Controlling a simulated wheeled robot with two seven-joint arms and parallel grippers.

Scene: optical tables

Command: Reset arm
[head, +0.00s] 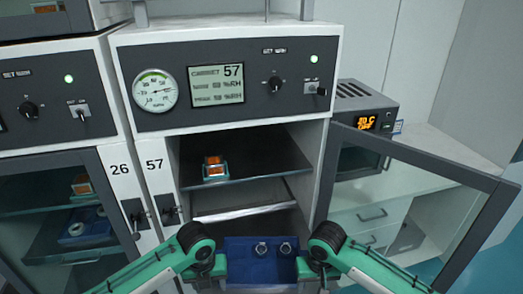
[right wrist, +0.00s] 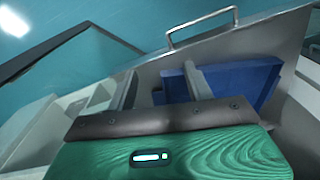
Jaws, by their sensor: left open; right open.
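In the head view my green left arm ends at the left gripper (head: 210,271), beside the left side of a blue tray (head: 262,272). My right gripper (head: 315,271) is beside the tray's right side. The gripper tips are largely hidden there. In the right wrist view my right gripper (right wrist: 160,88) is open, with its two grey fingers apart. The blue tray (right wrist: 245,82) lies behind one finger; I cannot tell whether they touch. Two small round metallic pieces (head: 261,249) stand in the tray.
Cabinet 57 (head: 228,114) stands ahead, its glass door (head: 420,185) swung open to the right. An orange-topped item (head: 214,168) sits on its upper shelf (head: 257,163). Cabinet 26 (head: 65,148) is shut at left. A heater-like box (head: 364,118) with an orange display stands behind the door.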

